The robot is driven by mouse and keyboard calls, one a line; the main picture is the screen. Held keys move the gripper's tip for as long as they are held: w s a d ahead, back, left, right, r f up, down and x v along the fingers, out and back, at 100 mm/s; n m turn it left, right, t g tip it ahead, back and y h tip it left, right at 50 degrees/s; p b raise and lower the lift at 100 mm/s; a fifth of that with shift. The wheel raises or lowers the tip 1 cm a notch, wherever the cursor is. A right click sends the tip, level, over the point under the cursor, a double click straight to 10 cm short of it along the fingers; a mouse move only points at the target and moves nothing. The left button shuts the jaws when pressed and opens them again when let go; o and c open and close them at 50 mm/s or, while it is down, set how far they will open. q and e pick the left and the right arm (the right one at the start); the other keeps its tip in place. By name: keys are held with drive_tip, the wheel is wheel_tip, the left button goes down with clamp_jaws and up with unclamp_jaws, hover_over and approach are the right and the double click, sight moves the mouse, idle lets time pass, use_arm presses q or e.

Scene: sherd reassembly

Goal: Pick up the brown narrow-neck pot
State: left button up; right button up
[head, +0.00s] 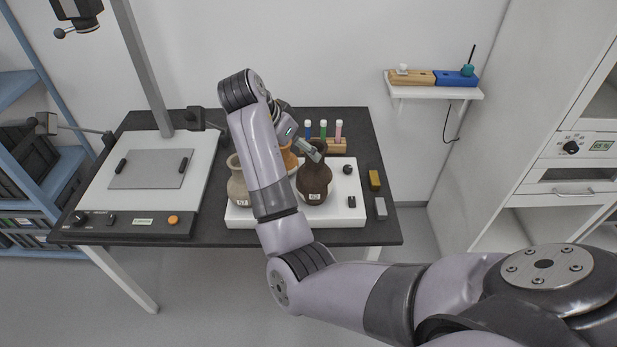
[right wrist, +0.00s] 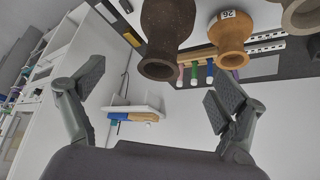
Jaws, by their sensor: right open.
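The brown narrow-neck pot (head: 314,188) stands upright on the white board (head: 345,205), a pale label on its front. In the right wrist view the dark brown pot (right wrist: 167,28) appears inverted, its open mouth facing down. My right gripper (head: 308,150) is at the pot's mouth in the head view and hides part of its neck. In the right wrist view its two fingers are spread wide and empty (right wrist: 155,88), and the mouth appears beyond them; I cannot tell whether they touch it. My left gripper is not in view.
An orange pot (head: 289,160) stands close left of the brown pot, partly behind my arm. A beige pot (head: 238,188) is further left. A rack of capped tubes (head: 334,146) is behind. A yellow block (head: 374,180) and a grey block (head: 380,208) lie right of the board.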

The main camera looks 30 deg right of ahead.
wheel_tip(320, 180, up, 3)
drive_tip(key=p, duration=0.3)
hover_over(314, 174)
drive_tip(key=w, duration=0.2)
drive_tip(key=shift+m, duration=0.4)
wheel_tip(314, 174, down, 10)
drive_tip(key=shift+d+f, duration=0.1)
drive_tip(key=x, duration=0.1)
drive_tip(key=p+x, duration=0.1)
drive_tip(key=x, duration=0.1)
drive_tip(key=d+p+x, duration=0.1)
drive_tip(key=shift+w+d, duration=0.1)
drive_tip(key=shift+w, duration=0.05)
drive_tip(key=shift+d+f, duration=0.1)
drive_tip(key=shift+f, duration=0.2)
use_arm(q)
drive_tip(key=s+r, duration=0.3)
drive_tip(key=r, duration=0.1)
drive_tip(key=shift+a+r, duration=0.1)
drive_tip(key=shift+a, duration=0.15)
use_arm(e)
drive_tip(key=shift+c, duration=0.2)
